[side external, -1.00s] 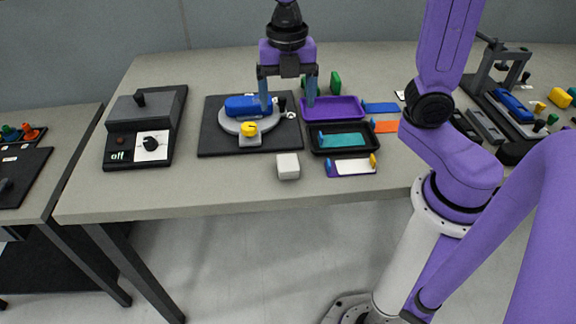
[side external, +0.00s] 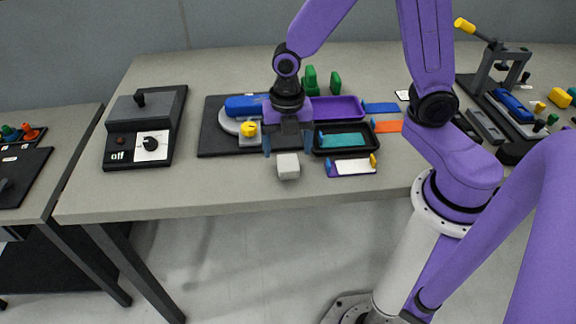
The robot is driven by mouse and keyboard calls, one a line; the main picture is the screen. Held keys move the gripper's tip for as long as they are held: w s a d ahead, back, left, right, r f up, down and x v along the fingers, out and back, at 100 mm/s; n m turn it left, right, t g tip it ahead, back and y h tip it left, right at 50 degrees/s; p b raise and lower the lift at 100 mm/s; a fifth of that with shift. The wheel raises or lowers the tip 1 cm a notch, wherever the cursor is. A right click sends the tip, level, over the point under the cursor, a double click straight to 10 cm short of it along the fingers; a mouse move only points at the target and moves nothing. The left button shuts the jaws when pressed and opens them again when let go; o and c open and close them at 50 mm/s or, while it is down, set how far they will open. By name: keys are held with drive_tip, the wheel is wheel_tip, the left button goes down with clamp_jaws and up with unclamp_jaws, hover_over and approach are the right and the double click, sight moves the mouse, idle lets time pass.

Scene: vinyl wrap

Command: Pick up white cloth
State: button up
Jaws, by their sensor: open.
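The white cloth (side external: 288,168) appears as a small white block-like piece on the table, in front of the black and purple trays. My gripper (side external: 288,152) is open, with its two fingers apart on the left and right, above or just behind the white cloth. Nothing shows between the fingers. I cannot tell the exact height gap between the fingertips and the cloth.
A blue piece (side external: 243,105) sits on a round grey fixture on a black mat (side external: 213,142). A purple tray (side external: 352,101) and a black tray (side external: 370,147) lie to the right. A white card with a purple edge (side external: 355,168) lies nearby.

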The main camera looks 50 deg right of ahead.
sight(288, 163)
drive_tip(key=shift+s+f, duration=0.1)
drive_tip(key=shift+f, duration=2.25)
drive_tip(key=c, duration=1.1)
